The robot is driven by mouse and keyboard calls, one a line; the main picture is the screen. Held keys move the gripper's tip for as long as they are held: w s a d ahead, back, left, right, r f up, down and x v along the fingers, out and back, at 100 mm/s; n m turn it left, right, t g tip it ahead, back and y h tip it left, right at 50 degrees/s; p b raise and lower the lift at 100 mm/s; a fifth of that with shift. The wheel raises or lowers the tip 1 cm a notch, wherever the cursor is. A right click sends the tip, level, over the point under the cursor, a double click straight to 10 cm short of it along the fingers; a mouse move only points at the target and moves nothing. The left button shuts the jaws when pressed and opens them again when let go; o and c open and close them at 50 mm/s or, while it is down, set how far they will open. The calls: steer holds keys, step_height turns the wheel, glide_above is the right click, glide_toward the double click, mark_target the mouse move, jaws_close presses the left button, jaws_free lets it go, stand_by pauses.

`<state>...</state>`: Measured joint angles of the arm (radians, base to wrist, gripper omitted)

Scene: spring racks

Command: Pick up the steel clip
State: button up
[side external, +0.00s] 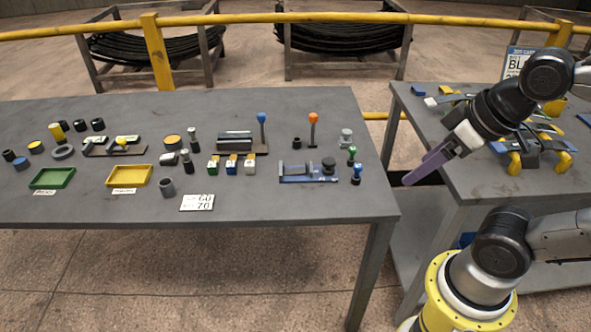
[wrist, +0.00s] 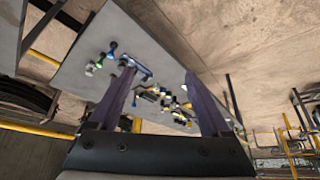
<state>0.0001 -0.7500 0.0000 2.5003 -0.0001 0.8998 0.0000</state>
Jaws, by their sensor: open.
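My gripper (side external: 428,167) has long purple fingers and hangs in the air just right of the main grey table (side external: 290,205). In the wrist view the fingers of my gripper (wrist: 159,78) stand wide apart with nothing held between them. I cannot single out the steel clip with certainty at this size. Small grey metallic pieces stand on the main table, among them a grey fitting (side external: 346,137) at the right and a silver-topped block (side external: 250,166) near the middle. My gripper touches none of them.
A green tray (side external: 53,178), a yellow tray (side external: 129,177), a blue-based fixture (side external: 308,180) and upright orange and blue knobs crowd the main table. A second table (side external: 480,181) at the right holds yellow and blue parts. A yellow rail (side external: 220,19) runs behind. The main table's front strip is mostly clear.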

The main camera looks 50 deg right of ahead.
steer(key=shift+c, duration=0.2)
steer(key=c, duration=0.6)
